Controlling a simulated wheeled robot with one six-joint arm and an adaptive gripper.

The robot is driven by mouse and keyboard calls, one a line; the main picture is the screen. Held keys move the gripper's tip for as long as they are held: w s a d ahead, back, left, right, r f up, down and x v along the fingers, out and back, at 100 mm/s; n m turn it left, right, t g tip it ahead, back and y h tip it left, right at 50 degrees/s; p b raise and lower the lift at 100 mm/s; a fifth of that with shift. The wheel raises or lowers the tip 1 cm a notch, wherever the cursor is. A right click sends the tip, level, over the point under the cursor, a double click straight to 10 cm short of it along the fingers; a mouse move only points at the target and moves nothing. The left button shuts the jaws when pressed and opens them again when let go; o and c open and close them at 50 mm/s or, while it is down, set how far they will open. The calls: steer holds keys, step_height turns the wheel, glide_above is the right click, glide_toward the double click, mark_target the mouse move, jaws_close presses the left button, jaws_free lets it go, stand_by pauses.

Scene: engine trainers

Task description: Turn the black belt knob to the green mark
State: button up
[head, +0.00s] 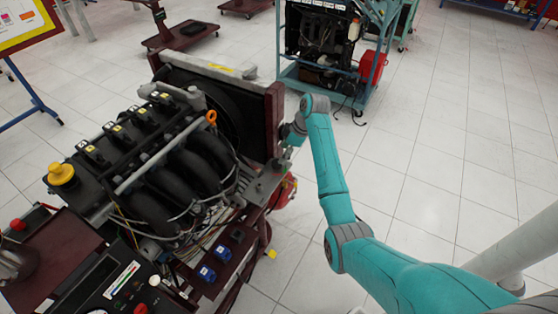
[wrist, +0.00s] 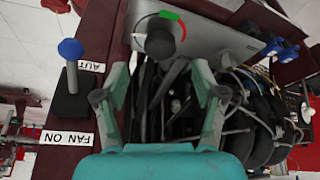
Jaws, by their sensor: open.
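The black belt knob (wrist: 160,44) shows in the wrist view on a grey metal panel (wrist: 215,35), upper middle. The green mark (wrist: 169,15) lies just above it in the picture, with a red arc (wrist: 183,30) beside it on the right. Which way the knob points is too small to tell. My gripper (wrist: 158,95) is open and empty, its two fingers spread either side below the knob in the picture, apart from it. In the head view my gripper (head: 284,150) is by the engine trainer's right side; the knob cannot be made out there.
A blue-topped lever (wrist: 70,50) stands left of the knob, by upside-down labels, one reading "FAN ON" (wrist: 66,138). Engine hoses and wires (wrist: 240,105) lie behind the fingers. The engine (head: 150,150) fills the head view's left; open tiled floor (head: 440,150) is at right.

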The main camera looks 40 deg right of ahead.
mark_target(277, 165)
steer(key=shift+x, duration=2.7)
steer(key=shift+c, duration=0.3)
steer(key=c, duration=1.1)
